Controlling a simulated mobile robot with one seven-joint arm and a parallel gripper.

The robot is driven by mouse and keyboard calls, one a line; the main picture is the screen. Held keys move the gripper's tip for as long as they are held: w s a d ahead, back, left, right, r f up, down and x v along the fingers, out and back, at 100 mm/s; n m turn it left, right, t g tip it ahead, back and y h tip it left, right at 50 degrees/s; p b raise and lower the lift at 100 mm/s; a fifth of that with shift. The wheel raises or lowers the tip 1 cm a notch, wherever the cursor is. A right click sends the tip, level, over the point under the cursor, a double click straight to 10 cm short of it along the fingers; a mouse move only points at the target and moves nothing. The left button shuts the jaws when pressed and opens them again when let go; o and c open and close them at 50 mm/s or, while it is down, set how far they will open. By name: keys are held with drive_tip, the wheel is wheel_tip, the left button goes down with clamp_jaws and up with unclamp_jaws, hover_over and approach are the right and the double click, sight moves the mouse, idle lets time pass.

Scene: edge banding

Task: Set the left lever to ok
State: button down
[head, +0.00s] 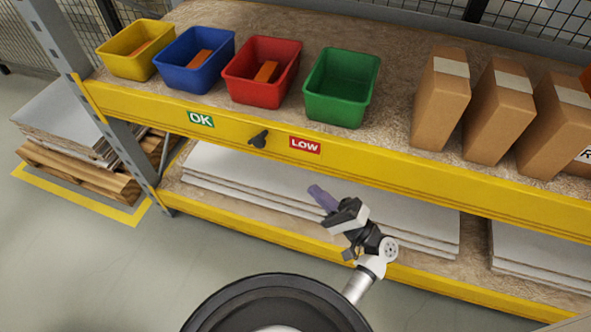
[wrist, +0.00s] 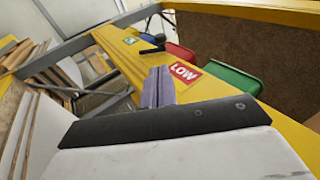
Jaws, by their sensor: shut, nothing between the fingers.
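A small black lever (head: 259,139) is mounted on the front of the yellow shelf beam, between a green OK label (head: 200,120) on its left and a red LOW label (head: 305,145) on its right. Its handle appears tilted; I cannot tell exactly which label it favours. My gripper (head: 318,194) is shut and empty, in front of and below the beam, to the lower right of the lever. In the wrist view the lever (wrist: 152,48) shows beyond the purple fingers (wrist: 158,84), with the LOW label (wrist: 185,72) just right of the fingertips.
Yellow (head: 135,64), blue (head: 190,63), red (head: 258,80) and green (head: 340,95) bins stand on the shelf above the beam. Several cardboard boxes (head: 440,100) stand at the right. White panels (head: 240,178) lie on the lower shelf. The floor at the left front is clear.

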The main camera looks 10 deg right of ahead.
drive_tip(key=p, duration=0.4)
approach(263, 140)
drive_tip(key=w+a+r, duration=0.1)
drive_tip(key=w+a, duration=0.2)
drive_tip(key=a, duration=0.1)
drive_tip(key=shift+w+a+r, duration=0.1)
drive_tip(key=shift+a+r, duration=0.15)
drive_tip(key=shift+r, duration=0.2)
drive_tip(key=shift+r, duration=0.1)
drive_tip(key=r+g+h+p, duration=0.1)
drive_tip(key=p, duration=0.1)
drive_tip(key=r+g+h+p, duration=0.1)
drive_tip(key=p, duration=0.1)
drive_tip(key=shift+w+a+r+n, duration=0.2)
drive_tip(key=shift+a+r+n, duration=0.1)
drive_tip(key=shift+n, duration=0.1)
drive_tip(key=h+p, duration=0.1)
drive_tip(key=a+r+g+p, duration=0.1)
drive_tip(key=p, duration=0.1)
drive_tip(key=g+h+p, duration=0.1)
drive_tip(key=shift+w+a+r+n+h, duration=0.2)
drive_tip(key=shift+w+r+n+h, duration=0.1)
drive_tip(key=shift+w+r, duration=0.1)
drive_tip(key=s+r+p+x, duration=0.1)
drive_tip(key=x, duration=0.6)
drive_tip(key=shift+a+p, duration=0.35)
